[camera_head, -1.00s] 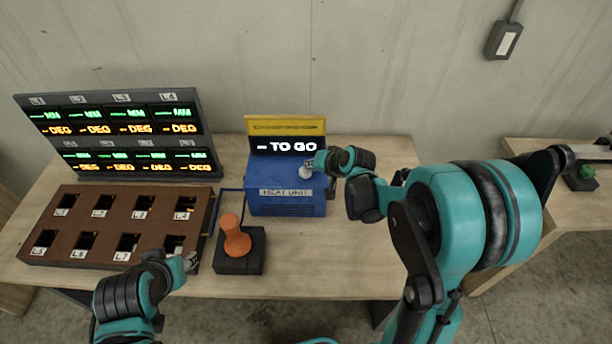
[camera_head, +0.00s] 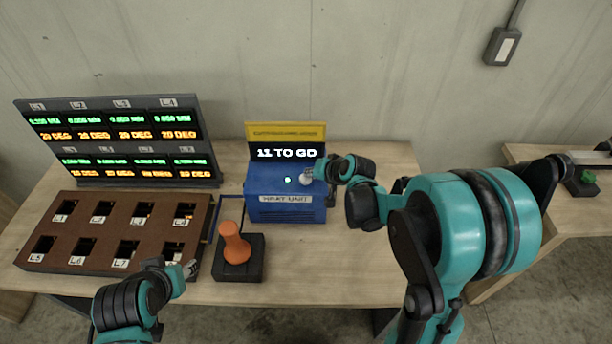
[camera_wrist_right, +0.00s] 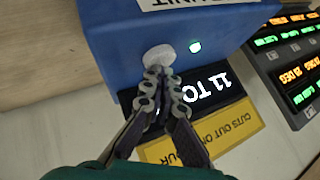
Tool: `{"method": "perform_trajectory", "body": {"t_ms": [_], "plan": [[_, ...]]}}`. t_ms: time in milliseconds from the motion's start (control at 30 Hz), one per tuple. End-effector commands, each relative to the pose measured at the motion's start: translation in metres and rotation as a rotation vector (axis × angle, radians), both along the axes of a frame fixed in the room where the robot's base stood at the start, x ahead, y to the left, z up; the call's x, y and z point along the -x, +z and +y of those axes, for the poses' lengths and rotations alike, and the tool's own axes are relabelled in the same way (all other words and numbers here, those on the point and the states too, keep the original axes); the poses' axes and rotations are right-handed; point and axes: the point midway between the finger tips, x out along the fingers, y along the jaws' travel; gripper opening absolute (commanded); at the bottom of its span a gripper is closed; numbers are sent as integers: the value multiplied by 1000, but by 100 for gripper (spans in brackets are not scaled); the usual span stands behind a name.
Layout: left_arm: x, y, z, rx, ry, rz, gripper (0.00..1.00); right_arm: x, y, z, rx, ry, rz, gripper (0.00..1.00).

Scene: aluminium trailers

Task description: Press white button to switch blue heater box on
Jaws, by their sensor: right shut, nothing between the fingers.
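The blue heater box (camera_head: 262,208), labelled as a heat unit, stands on the wooden table. The white button (camera_wrist_right: 160,57) is on the box top beside the lamp. My right gripper (camera_wrist_right: 160,78) is shut and empty, with its fingertips at the button's edge; I cannot tell whether they touch. It also shows in the head view (camera_head: 312,176). The display (camera_head: 286,153) behind the box reads 11 TO GO. My left gripper (camera_head: 190,269) is low at the left, its jaws unclear.
A brown board (camera_head: 115,213) with several labelled square slots lies at the left. Behind it stands a panel (camera_head: 118,142) of lit readouts. An orange-handled joystick (camera_head: 235,247) on a dark base stands in front of the box. The table right of the box is partly covered by my arm.

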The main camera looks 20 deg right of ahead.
Motion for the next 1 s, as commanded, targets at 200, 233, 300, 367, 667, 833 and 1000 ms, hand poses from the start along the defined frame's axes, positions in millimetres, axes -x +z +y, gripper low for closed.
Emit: {"method": "perform_trajectory", "body": {"t_ms": [200, 233, 300, 367, 667, 833, 1000], "plan": [[0, 0, 0, 0, 0, 0, 40, 0, -1, 0, 1, 1, 2, 0], [0, 0, 0, 0, 0, 0, 40, 0, -1, 0, 1, 1, 2, 0], [0, 0, 0, 0, 0, 0, 40, 0, -1, 0, 1, 1, 2, 0], [0, 0, 0, 0, 0, 0, 40, 0, -1, 0, 1, 1, 2, 0], [0, -9, 0, 0, 0, 0, 40, 0, -10, 0, 1, 1, 2, 0], [0, -10, 0, 0, 0, 0, 40, 1, -11, 0, 1, 2, 4, 0], [0, -10, 0, 0, 0, 0, 40, 1, -11, 0, 2, 3, 5, 0]]}}
